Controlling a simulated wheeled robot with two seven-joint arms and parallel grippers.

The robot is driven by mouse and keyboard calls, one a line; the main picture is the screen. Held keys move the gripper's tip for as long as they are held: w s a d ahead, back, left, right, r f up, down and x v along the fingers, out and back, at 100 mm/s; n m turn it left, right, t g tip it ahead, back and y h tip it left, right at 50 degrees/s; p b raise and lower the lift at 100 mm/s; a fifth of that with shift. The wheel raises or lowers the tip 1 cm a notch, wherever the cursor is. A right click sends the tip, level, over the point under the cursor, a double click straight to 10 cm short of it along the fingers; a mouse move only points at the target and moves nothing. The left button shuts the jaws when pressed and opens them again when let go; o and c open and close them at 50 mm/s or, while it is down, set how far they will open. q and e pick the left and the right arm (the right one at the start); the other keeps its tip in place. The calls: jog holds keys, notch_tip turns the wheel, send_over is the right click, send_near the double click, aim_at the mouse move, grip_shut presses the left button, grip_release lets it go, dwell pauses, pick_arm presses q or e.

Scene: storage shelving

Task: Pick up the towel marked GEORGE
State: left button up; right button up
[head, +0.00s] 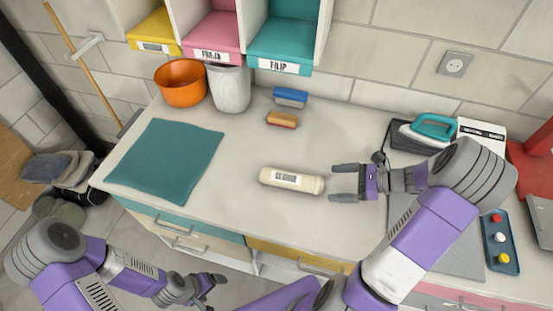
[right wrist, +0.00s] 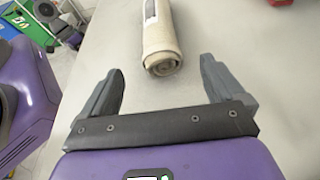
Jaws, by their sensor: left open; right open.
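A rolled cream towel (head: 291,181) with a small white label lies on the counter in the head view. The label's writing is too small to read. The towel also shows in the right wrist view (right wrist: 160,40), with its rolled end facing my gripper. My right gripper (head: 344,183) is open and empty, just right of the towel's right end. In the right wrist view its fingers (right wrist: 162,88) stand apart with the towel end a little beyond them, between their lines. My left gripper (head: 212,283) is low in front of the counter, open, away from the towel.
A teal cloth (head: 168,160) lies flat at left. An iron (head: 433,128) and a button box (head: 500,242) are at right. Counter around the towel is clear.

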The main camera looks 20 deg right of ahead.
aim_at(316, 183)
jog(key=shift+w+a+f, duration=0.1)
jog(key=shift+w+f, duration=0.1)
jog(key=shift+w, duration=0.3)
jog(key=shift+a+f, duration=0.2)
jog(key=shift+a, duration=0.45)
jog(key=b+x, duration=0.1)
jog(key=x, duration=0.3)
jog(key=shift+w+f+b, duration=0.2)
jog(key=shift+f+b, duration=0.15)
jog(key=shift+w+a+f, duration=0.1)
jog(key=shift+w+a, duration=0.2)
jog(key=shift+a, duration=0.1)
pick_arm(q)
jog(key=shift+f, duration=0.9)
pick_arm(e)
jog(key=c, duration=1.2)
